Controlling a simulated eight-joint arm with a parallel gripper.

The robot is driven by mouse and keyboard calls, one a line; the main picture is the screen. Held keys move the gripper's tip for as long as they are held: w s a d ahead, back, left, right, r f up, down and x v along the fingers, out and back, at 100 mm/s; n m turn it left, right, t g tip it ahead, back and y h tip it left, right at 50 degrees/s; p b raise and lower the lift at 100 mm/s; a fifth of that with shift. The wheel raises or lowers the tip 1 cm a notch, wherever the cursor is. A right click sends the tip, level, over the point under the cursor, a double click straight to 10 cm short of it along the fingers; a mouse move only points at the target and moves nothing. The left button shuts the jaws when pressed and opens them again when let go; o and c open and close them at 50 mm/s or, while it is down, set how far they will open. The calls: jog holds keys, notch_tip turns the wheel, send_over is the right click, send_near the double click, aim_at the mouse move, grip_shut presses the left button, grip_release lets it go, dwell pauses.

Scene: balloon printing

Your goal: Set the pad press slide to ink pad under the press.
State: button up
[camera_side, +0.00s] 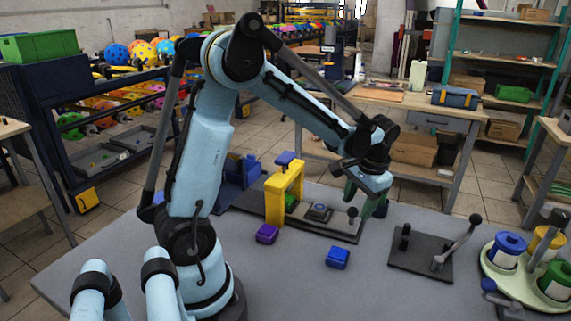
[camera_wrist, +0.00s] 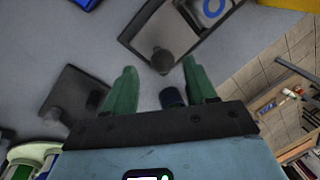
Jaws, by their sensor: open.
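The pad press is a yellow arch (camera_side: 285,190) with a blue-topped head, standing over a long dark slide base (camera_side: 335,228). A green block sits under the arch (camera_side: 291,203). A dark plate (camera_side: 318,212) lies on the base to the right, clear of the arch; the wrist view shows a blue ring mark on a pale plate (camera_wrist: 212,9). The slide's dark round knob (camera_side: 352,211) is at the right end; it also shows in the wrist view (camera_wrist: 163,61). My gripper (camera_wrist: 160,76) is open, its green fingers either side of the knob in that view, apparently not touching it.
A purple block (camera_side: 267,234) and a blue block (camera_side: 337,258) lie in front of the press. A dark plate with a lever (camera_side: 421,254) is to the right, beside a round tray of coloured pots (camera_side: 530,292).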

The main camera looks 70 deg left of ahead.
notch_tip(320, 180, up, 10)
jog(key=d, duration=0.2)
jog(key=shift+w, duration=0.2)
jog(key=s+d+f+m+t+h, duration=0.2)
jog(key=s+d+t, duration=0.5)
jog(key=s+d, duration=0.2)
jog(key=shift+s+f+t, duration=0.2)
jog(key=shift+s+t, duration=0.05)
jog(key=shift+t, duration=0.05)
